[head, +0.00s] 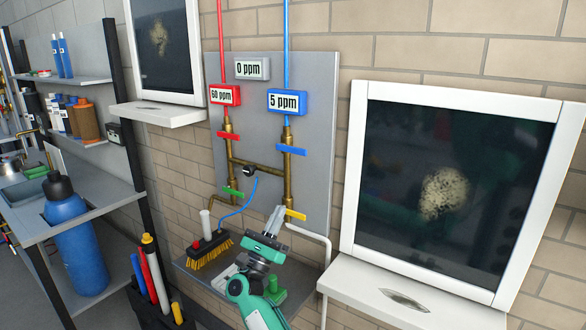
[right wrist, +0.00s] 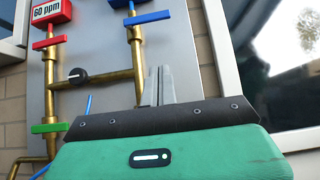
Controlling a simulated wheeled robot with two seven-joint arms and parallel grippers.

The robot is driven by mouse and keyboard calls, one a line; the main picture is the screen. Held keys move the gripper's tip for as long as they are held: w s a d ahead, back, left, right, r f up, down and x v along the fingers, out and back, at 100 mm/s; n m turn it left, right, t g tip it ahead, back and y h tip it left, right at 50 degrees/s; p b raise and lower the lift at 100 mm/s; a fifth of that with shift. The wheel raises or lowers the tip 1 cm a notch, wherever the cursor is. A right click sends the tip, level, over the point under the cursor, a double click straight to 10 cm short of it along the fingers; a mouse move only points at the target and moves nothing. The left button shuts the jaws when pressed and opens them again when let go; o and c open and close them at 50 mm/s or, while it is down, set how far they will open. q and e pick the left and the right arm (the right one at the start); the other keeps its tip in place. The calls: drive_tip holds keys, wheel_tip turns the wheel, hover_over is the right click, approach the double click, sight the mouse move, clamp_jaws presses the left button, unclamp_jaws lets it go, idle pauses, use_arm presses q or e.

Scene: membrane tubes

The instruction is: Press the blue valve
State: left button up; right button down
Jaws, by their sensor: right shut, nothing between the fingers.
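The blue valve (head: 291,150) is a flat blue handle on the right brass pipe, below the blue 5 ppm display. It also shows near the top of the right wrist view (right wrist: 148,18). My right gripper (head: 277,212) is shut and empty, pointing up in front of the lower panel. It is below the blue valve and apart from it, close to the yellow handle (head: 297,214). In the right wrist view its fingers (right wrist: 160,84) rise below the blue handle. My left gripper is not in view.
A red handle (head: 229,135) and green handle (head: 233,192) sit on the left pipe. A black knob (right wrist: 77,75) is between the pipes. A brush (head: 208,250) rests on the ledge below. White-framed windows (head: 350,190) flank the panel.

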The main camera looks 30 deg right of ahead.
sight(291, 149)
drive_tip(key=shift+r, duration=0.1)
